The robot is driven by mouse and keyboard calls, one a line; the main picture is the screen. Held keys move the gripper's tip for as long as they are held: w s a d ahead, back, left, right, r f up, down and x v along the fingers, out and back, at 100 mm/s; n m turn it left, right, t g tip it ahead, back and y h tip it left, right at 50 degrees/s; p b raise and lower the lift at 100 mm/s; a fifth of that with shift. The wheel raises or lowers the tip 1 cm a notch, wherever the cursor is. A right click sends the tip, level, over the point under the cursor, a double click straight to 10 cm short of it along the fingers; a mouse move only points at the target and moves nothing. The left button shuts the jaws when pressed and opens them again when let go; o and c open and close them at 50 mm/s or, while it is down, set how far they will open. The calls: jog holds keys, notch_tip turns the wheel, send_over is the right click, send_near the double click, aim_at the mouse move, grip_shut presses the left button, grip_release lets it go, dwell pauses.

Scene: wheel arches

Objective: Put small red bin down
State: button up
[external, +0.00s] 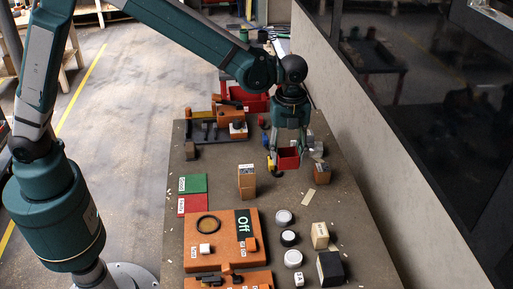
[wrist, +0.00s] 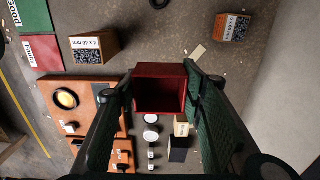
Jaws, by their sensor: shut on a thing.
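The small red bin (external: 288,159) is held by my gripper (external: 285,150) over the right part of the table (external: 230,196). In the wrist view the red bin (wrist: 160,88) sits between the two green finger pads of my gripper (wrist: 160,90), with its open side facing the camera. The fingers are shut on its left and right sides. The bin appears to be above the table top, but its exact height is hard to tell.
A wooden block (external: 247,181) stands left of the bin and another box (external: 322,173) right of it. An orange panel (external: 222,240), white round pieces (external: 293,258) and a black box (external: 330,268) lie nearer. A larger red bin (external: 256,103) is behind. A wall (external: 370,130) borders the right.

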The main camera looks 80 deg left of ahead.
send_over(288, 197)
notch_tip(288, 197, down, 4)
jog(key=shift+f, duration=0.65)
jog(key=shift+f, duration=0.1)
jog(key=shift+f+b, duration=0.3)
jog(key=shift+f, duration=2.75)
jog(key=shift+f, duration=0.1)
jog(key=shift+f, duration=1.75)
jog(key=shift+f+b, duration=0.15)
jog(key=shift+b, duration=0.15)
